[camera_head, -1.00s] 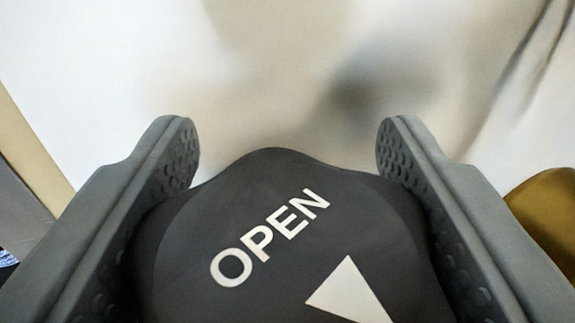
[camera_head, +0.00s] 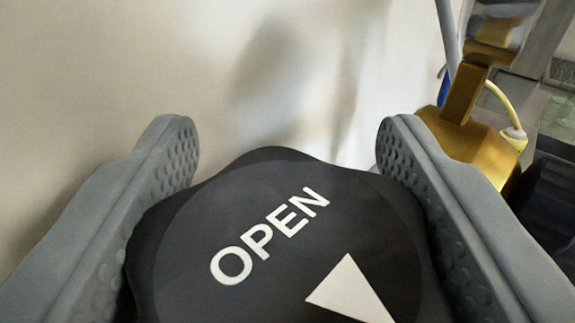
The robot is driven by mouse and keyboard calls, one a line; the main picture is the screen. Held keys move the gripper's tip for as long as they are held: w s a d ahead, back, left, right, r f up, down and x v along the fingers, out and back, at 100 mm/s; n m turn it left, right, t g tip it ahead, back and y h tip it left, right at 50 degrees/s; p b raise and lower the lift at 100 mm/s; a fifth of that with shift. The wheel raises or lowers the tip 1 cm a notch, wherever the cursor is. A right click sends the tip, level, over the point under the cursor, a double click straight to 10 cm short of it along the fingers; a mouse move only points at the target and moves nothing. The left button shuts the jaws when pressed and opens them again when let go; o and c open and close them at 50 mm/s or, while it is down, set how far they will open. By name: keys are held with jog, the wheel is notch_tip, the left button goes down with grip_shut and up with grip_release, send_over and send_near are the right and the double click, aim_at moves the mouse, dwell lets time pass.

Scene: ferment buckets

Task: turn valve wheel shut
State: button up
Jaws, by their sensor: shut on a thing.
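The black valve wheel (camera_head: 240,215) fills the lower middle of the view, close to the camera. It has a lobed edge, the white word OPEN slanting up to the right, and part of a white arrowhead. My gripper (camera_head: 287,145) is shut on the wheel, with one grey finger at its left side and one at its right. The textured finger pads face the wheel's rim. The wheel's lower part is cut off by the frame, and the valve body beneath it is hidden.
A pale, blurred, shiny surface (camera_head: 110,60) lies behind the wheel. At the right are a brass-coloured fitting (camera_head: 465,130), a yellow hose (camera_head: 506,101), a grey tube (camera_head: 447,35) and a dark object (camera_head: 550,190) at the edge.

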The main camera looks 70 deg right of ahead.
jog(key=shift+r, duration=0.15)
jog(key=o, duration=1)
jog(key=v, duration=1.7)
jog(key=shift+s+a, duration=0.1)
jog(key=shift+a, duration=0.05)
